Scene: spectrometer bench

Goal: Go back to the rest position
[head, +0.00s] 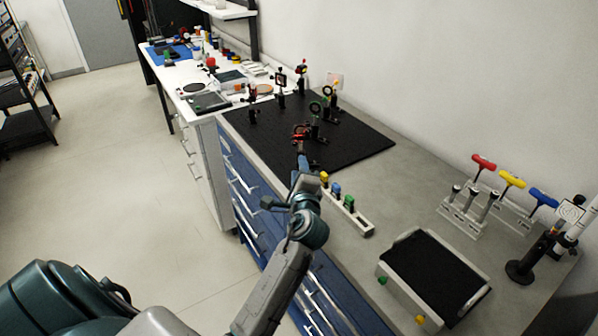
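My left arm reaches up from the bottom of the head view, and its gripper (301,152) is over the near edge of the black breadboard (350,140). Its fingertips point away from me, at a small red and black optic mount (301,131). The fingers are small and dark here, so I cannot tell whether they are open, or shut on that mount. My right gripper is not in view.
Several optic mounts stand on the breadboard. Nearby are a rack with coloured knobs (349,213), a black-topped tray (435,275) and coloured T-handle tools (512,179). A cluttered white bench (215,118) stands behind. The floor (110,190) at left is clear.

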